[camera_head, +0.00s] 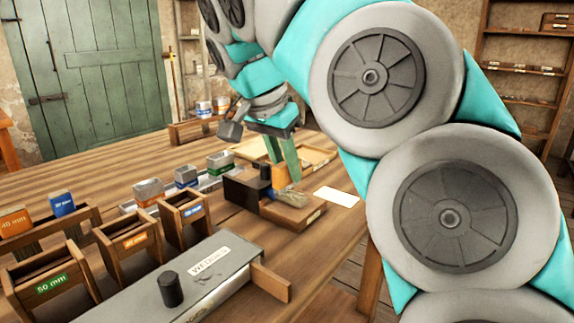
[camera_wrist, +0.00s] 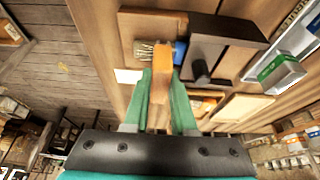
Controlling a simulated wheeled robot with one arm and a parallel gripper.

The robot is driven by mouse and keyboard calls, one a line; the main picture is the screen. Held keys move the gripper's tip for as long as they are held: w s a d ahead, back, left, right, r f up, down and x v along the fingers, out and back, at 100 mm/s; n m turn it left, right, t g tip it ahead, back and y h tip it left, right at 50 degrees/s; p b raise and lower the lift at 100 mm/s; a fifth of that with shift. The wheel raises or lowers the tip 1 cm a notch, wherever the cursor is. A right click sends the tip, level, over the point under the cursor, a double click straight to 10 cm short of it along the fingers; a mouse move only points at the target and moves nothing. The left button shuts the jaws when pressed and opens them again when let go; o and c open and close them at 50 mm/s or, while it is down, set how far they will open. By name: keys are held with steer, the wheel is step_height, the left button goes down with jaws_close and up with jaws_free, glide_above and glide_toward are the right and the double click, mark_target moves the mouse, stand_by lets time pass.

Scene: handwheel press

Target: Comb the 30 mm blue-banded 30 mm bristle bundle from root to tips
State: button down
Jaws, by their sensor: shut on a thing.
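The bristle bundle lies in a dark clamp (camera_head: 243,188) on a wooden block (camera_head: 293,216). Its pale bristles (camera_head: 289,199) stick out to the right of the clamp; in the wrist view the bristles (camera_wrist: 146,50) and the blue band (camera_wrist: 180,51) show beside the dark clamp (camera_wrist: 226,42). My gripper (camera_head: 283,153) is above the bundle, fingers pointing down. In the wrist view my gripper (camera_wrist: 162,78) is shut on an orange-brown wooden piece, seemingly the comb (camera_wrist: 160,88). Its teeth are hidden, and I cannot tell whether it touches the bristles.
Labelled wooden bins (camera_head: 130,240) stand at the left front. A long grey box (camera_head: 190,280) with a black knob lies in front. Several small containers (camera_head: 187,176) stand in a tray behind. A white card (camera_head: 337,196) lies right of the block.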

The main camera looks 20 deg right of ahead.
mark_target(303, 201)
steer(key=shift+f+b, duration=0.6)
steer(key=shift+b, duration=0.05)
steer(key=shift+d, duration=0.1)
steer(key=shift+s+d+r, duration=0.1)
steer(key=shift+s+d, duration=0.05)
steer(key=shift+s, duration=0.25)
steer(key=shift+s+d+b, duration=0.3)
steer(key=shift+s+b, duration=0.05)
steer(key=shift+b, duration=0.1)
steer(key=shift+s+d, duration=0.1)
steer(key=shift+s+d, duration=0.15)
steer(key=shift+s, duration=0.1)
steer(key=shift+s+d, duration=0.25)
steer(key=shift+s, duration=0.1)
stand_by(0.5)
